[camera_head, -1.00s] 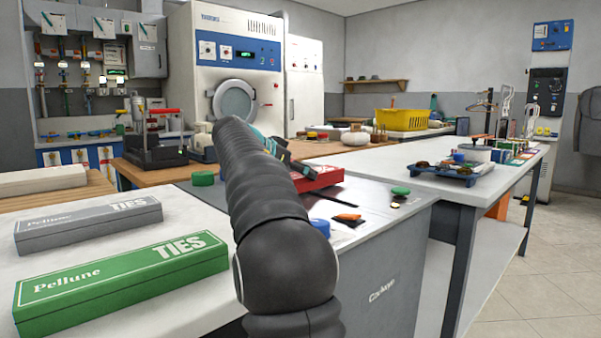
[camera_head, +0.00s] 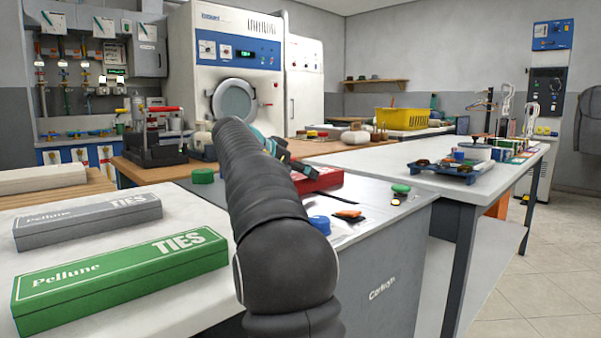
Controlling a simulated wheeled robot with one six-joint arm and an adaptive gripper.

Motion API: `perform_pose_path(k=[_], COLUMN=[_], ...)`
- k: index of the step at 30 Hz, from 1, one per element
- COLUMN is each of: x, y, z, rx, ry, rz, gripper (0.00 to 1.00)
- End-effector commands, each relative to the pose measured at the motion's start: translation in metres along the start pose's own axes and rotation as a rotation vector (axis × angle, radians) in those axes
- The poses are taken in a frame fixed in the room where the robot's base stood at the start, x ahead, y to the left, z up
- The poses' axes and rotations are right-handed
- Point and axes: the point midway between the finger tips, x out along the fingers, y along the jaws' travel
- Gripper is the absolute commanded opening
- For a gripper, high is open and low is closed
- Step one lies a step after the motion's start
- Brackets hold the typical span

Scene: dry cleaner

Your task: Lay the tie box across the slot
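A red box (camera_head: 318,179) lies on or just above the grey metal counter top, partly hidden behind my arm; its label does not show. A green tie box (camera_head: 120,282) and a grey tie box (camera_head: 88,222) lie flat on the white counter at left, apart from my gripper.
A blue cap (camera_head: 320,225), an orange piece (camera_head: 347,214) and a green lid (camera_head: 401,189) sit near the red box. A blue tray (camera_head: 446,169) stands on the white table at right.

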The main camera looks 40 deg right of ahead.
Motion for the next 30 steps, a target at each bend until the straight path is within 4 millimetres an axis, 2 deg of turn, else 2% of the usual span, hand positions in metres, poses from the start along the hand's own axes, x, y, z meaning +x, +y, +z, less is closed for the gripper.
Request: perform_pose_path(k=[3, 18, 24, 30], x=[-0.007, -0.103, -0.121, -0.125], y=[0.000, -0.001, 0.000, 0.000], z=[-0.014, -0.009, -0.009, -0.008], rx=[0.001, 0.000, 0.000, 0.000], ry=[0.000, 0.001, 0.000, 0.000], rz=[0.000, -0.003, -0.001, 0.001], gripper=[0.93, 0.93, 0.93, 0.93])
